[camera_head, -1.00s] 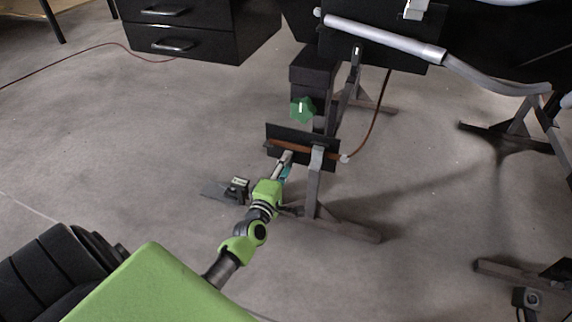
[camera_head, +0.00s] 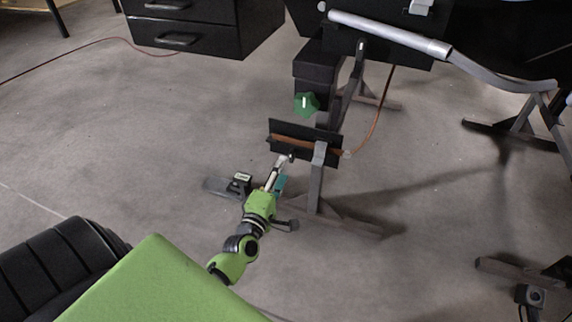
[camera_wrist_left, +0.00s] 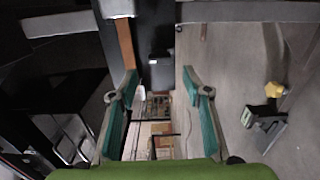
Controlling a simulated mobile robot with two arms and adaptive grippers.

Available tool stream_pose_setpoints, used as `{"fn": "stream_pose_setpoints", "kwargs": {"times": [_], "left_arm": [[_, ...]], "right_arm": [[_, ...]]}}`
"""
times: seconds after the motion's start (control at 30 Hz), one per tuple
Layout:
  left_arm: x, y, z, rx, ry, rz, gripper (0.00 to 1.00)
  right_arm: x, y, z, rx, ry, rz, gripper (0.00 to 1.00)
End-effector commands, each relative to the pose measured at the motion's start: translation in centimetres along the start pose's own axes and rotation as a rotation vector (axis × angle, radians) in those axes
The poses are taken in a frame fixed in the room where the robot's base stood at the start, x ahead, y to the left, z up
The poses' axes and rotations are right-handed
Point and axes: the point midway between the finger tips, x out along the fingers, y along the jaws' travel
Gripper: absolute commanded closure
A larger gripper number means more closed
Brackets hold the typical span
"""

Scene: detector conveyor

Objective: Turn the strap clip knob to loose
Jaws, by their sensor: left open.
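I cannot tell for sure which part is the strap clip knob. A green star-shaped knob (camera_head: 306,104) sits on the dark post above a black panel (camera_head: 328,143). A copper-orange strip (camera_head: 296,141) runs across that panel and also shows in the left wrist view (camera_wrist_left: 126,45). My left gripper (camera_head: 281,169) is just below and in front of the panel, lower than the green knob. In the left wrist view its teal-padded fingers (camera_wrist_left: 152,88) are spread apart with nothing seen held between them. My right gripper is out of view.
A metal stand leg (camera_head: 316,185) and its foot (camera_head: 345,228) are close to the right of my left gripper. A black drawer unit (camera_head: 190,30) stands at the back left. Open floor lies to the left.

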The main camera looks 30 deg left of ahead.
Motion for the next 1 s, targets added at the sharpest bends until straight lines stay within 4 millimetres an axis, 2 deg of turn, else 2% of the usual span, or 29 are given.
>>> {"fn": "stream_pose_setpoints", "kwargs": {"times": [0.2,0.8,0.9,0.97,1.0], "left_arm": [[-1.9,-0.1,0.0,-0.001,-0.001,-0.001,0.55],[-2.0,0.0,0.1,0.002,-0.003,-0.002,0.55],[-2.3,-0.1,1.4,0.040,-0.043,-0.022,0.55],[-2.7,-0.3,3.1,0.097,-0.099,-0.050,0.55],[-3.1,-0.5,4.5,0.152,-0.149,-0.075,0.55]], "right_arm": [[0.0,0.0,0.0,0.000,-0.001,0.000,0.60],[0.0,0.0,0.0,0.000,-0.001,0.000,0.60],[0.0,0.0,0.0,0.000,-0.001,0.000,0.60],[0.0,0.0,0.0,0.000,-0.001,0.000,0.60],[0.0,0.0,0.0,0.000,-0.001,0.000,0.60]]}}
